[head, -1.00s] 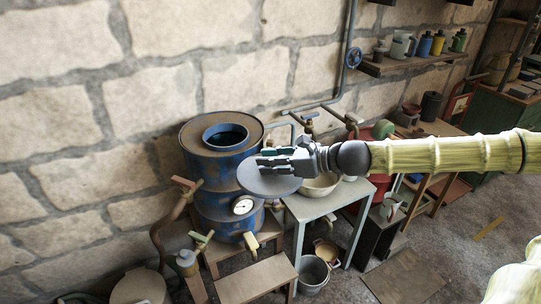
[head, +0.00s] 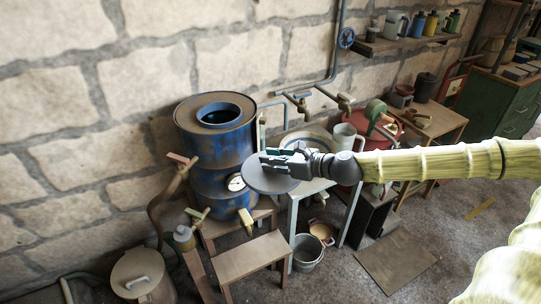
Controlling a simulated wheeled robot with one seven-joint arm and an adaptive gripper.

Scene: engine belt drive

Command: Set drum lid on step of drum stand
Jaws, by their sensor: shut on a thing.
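The drum lid (head: 264,184) is a flat grey disc. My gripper (head: 272,160) is shut on it and holds it roughly level in the air, to the right of the blue drum (head: 222,180) in the picture. The drum has a round open hole with a raised blue collar (head: 220,113) in its top. The drum stand is wooden, and its lower step (head: 250,256) sticks out in front of the drum, below the lid in the picture. The step's top is bare. The lid and gripper hide part of the table behind them.
A pale table (head: 311,187) with a basin stands right of the drum. A metal bucket (head: 307,252) is on the floor right of the step. A lidded pot (head: 139,274) and a curved pipe (head: 163,205) are at the left. Taps (head: 341,102) stick out behind.

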